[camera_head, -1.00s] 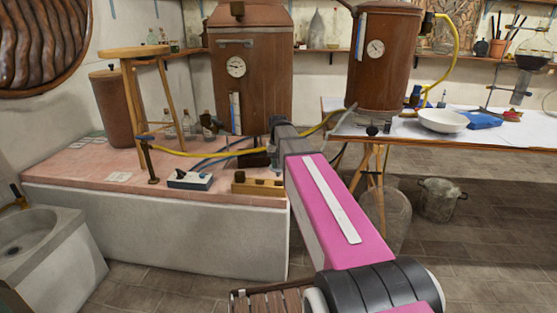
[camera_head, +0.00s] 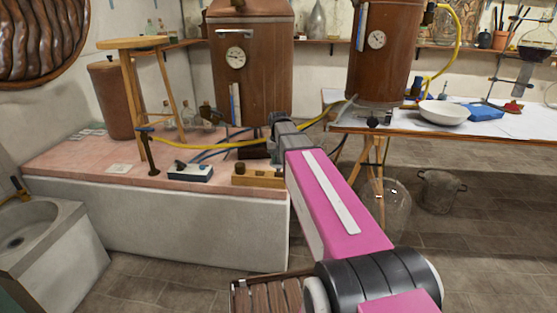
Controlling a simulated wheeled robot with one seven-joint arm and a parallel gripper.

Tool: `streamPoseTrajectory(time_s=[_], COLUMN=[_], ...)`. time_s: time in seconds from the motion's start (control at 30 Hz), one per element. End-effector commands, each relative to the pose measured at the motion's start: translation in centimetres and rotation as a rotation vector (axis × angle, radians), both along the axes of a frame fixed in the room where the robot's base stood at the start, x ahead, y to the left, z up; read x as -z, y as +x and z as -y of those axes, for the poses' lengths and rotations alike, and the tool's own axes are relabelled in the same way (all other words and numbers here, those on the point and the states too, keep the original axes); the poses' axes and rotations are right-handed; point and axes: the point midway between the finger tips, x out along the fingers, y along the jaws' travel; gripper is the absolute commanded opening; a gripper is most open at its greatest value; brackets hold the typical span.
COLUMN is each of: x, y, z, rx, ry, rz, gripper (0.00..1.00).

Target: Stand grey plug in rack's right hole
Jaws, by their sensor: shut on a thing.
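The wooden rack (camera_head: 258,176) is a low, light brown block on the pink bench top, just below and left of my gripper. A dark knob-like piece (camera_head: 240,168) stands at its left end. The rack's right end meets the edge of my pink arm, so its right hole cannot be made out. My gripper (camera_head: 277,121) is over the bench, pointing away from the camera, and is seen from behind. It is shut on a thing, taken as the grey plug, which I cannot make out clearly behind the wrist.
A wooden stool (camera_head: 133,44), a large copper vessel (camera_head: 245,75) and a stone basin (camera_head: 38,232) stand around. A bowl (camera_head: 443,112) is on the right table.

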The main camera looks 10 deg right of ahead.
Motion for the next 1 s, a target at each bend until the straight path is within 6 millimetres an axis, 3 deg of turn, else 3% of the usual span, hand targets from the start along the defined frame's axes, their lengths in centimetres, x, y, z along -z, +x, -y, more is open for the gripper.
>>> streamPoseTrajectory(time_s=[1.0], x=[2.2], y=[0.0], z=[0.0], rx=[0.000], ry=[0.000], rz=[0.000], gripper=[0.11])
